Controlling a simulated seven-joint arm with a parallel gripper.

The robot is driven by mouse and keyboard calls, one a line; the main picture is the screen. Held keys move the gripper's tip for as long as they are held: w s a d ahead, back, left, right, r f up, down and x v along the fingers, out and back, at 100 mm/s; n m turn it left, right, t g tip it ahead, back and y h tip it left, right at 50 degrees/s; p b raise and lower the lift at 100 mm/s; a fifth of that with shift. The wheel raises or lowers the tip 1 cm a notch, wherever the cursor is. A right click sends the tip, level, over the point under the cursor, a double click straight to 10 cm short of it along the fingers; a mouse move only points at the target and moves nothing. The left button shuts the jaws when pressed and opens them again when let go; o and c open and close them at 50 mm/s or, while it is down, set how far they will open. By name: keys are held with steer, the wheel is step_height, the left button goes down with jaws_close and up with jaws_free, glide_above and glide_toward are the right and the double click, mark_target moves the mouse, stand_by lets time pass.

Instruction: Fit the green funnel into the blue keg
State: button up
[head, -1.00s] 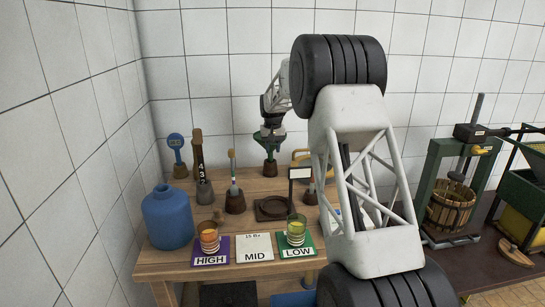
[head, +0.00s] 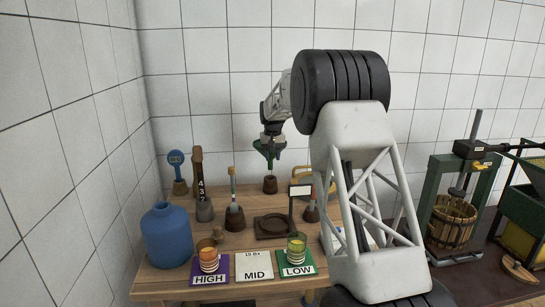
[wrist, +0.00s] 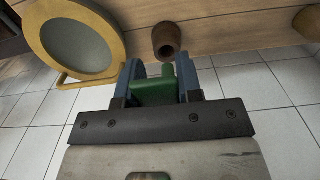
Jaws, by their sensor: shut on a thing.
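The green funnel (head: 267,150) is held upright in my gripper (head: 271,140), above a small brown holder (head: 270,184) at the back of the table and apart from it. In the wrist view, the blue fingers of my gripper (wrist: 160,78) are shut on the funnel's green body (wrist: 155,93). The holder (wrist: 167,40) shows just beyond the fingertips. The blue keg (head: 167,237) stands upright at the table's left front, far from my gripper. Its short neck is on top; I cannot see into its opening.
Glasses stand on the HIGH card (head: 209,279) and LOW card (head: 296,271); the MID card (head: 254,267) is empty. Upright tools in holders, including a brown one marked with numbers (head: 201,185), stand between funnel and keg. A dark square stand (head: 273,226) sits mid-table.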

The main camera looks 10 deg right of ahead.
steer(key=s+a+r+n, duration=0.1)
steer(key=s+a+r, duration=0.6)
steer(key=s+a, duration=0.25)
steer(key=s+a+r, duration=0.7)
steer(key=s+a, duration=0.1)
steer(key=a, duration=0.2)
steer(key=s+a+n, duration=0.1)
steer(key=s+a, duration=0.6)
steer(key=s, duration=0.2)
steer(key=s+a+r+n, duration=0.1)
steer(key=s+a+n, duration=0.1)
steer(key=s+a, duration=0.6)
steer(key=s, duration=0.2)
steer(key=shift+s+r+n, duration=0.2)
steer(key=shift+s+n, duration=0.1)
steer(key=shift+a, duration=0.1)
